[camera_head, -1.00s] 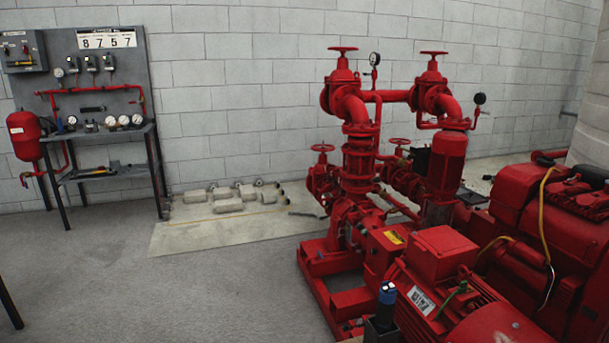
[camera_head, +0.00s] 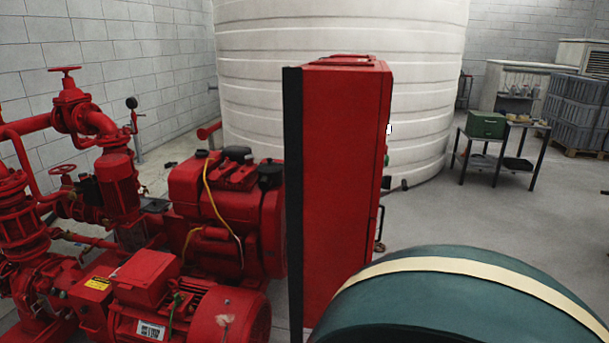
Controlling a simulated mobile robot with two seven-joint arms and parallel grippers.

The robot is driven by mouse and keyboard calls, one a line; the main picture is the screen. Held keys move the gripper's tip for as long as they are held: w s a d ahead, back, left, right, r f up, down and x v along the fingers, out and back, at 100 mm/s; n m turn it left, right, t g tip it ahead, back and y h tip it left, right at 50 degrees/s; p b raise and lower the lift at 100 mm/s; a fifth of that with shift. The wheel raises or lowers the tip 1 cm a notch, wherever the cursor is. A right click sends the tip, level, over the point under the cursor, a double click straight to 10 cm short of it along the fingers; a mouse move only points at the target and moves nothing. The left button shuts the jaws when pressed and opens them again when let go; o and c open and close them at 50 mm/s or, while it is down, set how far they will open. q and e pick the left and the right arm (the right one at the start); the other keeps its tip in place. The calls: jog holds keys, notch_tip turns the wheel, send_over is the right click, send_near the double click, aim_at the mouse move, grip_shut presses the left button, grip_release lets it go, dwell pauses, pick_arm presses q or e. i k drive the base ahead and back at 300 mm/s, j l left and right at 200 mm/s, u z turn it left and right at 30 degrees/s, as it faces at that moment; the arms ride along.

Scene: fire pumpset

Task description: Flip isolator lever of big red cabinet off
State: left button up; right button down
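A tall red cabinet (camera_head: 345,185) stands upright in the middle of the view, with its plain side towards me and a black edge strip on its left. Its front faces right and is seen nearly edge-on. A small white part (camera_head: 389,129) and a dark handle-like part (camera_head: 380,222) stick out on that side. I cannot tell which of these, if any, is the isolator lever. Neither of my grippers is in view.
Red pump machinery (camera_head: 190,290) fills the left. A large dark green rounded object with a cream band (camera_head: 480,266) blocks the lower right foreground. A white tank (camera_head: 420,60) stands behind the cabinet. Grey floor (camera_head: 450,215) is open towards the table (camera_head: 505,160) with a green box (camera_head: 487,124).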

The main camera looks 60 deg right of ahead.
aim_at(403, 181)
jog(key=z, duration=2.6)
jog(key=i+l+u, duration=0.2)
jog(key=i+l, duration=0.8)
jog(key=i+l+u, duration=0.15)
jog(key=i+l, duration=0.85)
jog(key=l, duration=0.1)
